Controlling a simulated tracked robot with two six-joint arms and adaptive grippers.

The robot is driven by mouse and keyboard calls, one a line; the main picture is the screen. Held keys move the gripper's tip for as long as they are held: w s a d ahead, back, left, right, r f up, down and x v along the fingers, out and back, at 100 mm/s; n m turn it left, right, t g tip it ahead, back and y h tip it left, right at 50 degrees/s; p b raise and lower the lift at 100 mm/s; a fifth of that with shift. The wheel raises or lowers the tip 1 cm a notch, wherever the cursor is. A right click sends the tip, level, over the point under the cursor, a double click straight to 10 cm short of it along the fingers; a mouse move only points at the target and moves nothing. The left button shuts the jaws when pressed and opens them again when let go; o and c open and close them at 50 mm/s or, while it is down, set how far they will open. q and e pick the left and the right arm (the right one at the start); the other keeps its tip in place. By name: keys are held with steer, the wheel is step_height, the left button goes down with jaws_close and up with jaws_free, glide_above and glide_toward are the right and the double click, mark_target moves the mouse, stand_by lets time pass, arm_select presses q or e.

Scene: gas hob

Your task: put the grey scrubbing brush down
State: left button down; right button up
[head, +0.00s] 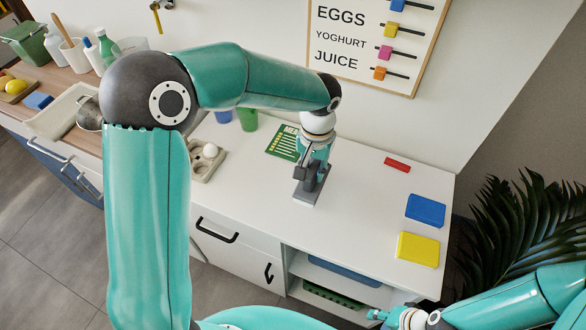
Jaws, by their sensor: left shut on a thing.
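The grey scrubbing brush (309,194) is a dark grey block at the middle of the white counter (350,215). My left gripper (312,172) points down onto it from above and is shut on it. The gripper hides the upper part of the brush. The brush is at or just above the counter top; I cannot tell whether its underside touches. My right gripper (376,314) is low at the bottom right, in front of the counter, small and partly turned away, and its jaws cannot be made out.
A green printed card (284,143) lies just behind the brush. An egg holder (205,160) and a green cup (248,120) stand to the left. A red block (397,164), blue sponge (425,210) and yellow sponge (418,249) lie to the right. The counter between is clear.

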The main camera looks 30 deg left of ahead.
arm_select(q)
steer(key=shift+a+f, duration=0.1)
steer(key=shift+f, duration=1.65)
steer(key=shift+f, duration=0.1)
steer(key=c, duration=0.9)
jaws_free()
steer(key=shift+s, duration=0.1)
steer(key=shift+c, duration=0.2)
